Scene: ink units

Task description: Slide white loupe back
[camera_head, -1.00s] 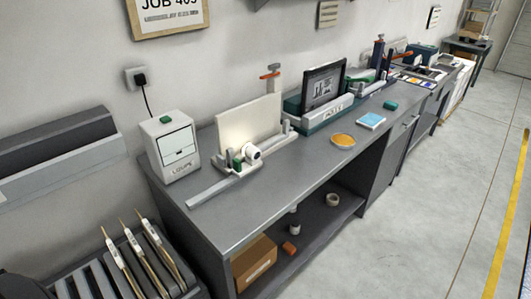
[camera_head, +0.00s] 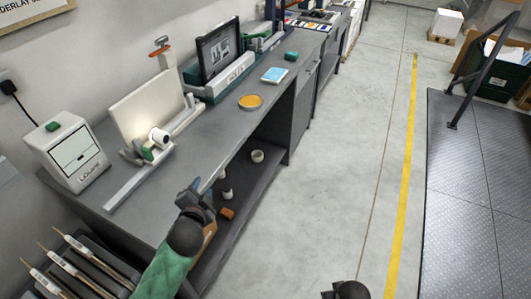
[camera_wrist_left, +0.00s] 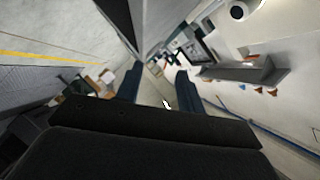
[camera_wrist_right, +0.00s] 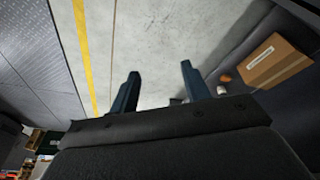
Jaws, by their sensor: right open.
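The white loupe (camera_head: 160,137) is a short white cylinder with a dark end. It sits on a small holder with a green part, in front of a cream upright panel (camera_head: 148,104) on the grey bench (camera_head: 150,198). A light grey rail (camera_head: 136,185) runs beside it along the bench. My left gripper (camera_head: 200,188) is at the bench's front edge, apart from the loupe and to its lower right. In the left wrist view its fingers (camera_wrist_left: 158,80) are apart and empty. My right gripper (camera_wrist_right: 160,75) is open and empty above the floor, away from the loupe.
A white box labelled LOUPE (camera_head: 72,152) stands left of the panel. An orange dish (camera_head: 251,102), a blue pad (camera_head: 274,75) and a green block (camera_head: 291,56) lie farther along. A cardboard box (camera_wrist_right: 276,62) sits below the bench. The bench front is mostly clear.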

